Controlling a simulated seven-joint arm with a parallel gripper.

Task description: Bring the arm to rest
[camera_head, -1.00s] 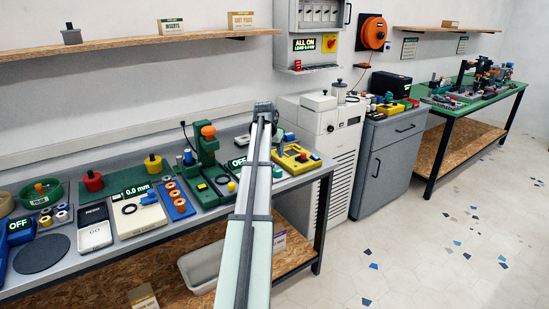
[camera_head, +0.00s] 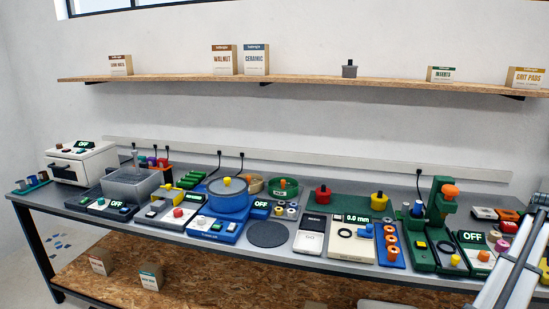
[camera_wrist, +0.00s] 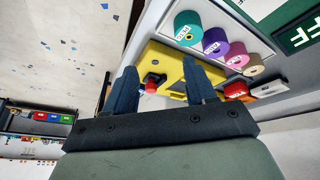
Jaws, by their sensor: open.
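My gripper (camera_wrist: 160,68) shows in the wrist view with its two dark fingers apart and nothing between them. Beyond the fingertips is a yellow device (camera_wrist: 168,62) with a red knob (camera_wrist: 153,80); I cannot tell how far off it is. In the head view only a pale link of my arm (camera_head: 512,265) shows at the right edge, over the right end of the grey bench (camera_head: 345,268). The gripper itself is outside that view.
Teal (camera_wrist: 187,27), purple, pink and tan rolls stand beside the yellow device. A wooden shelf (camera_head: 300,82) runs above. Floor (camera_wrist: 60,45) shows left in the wrist view.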

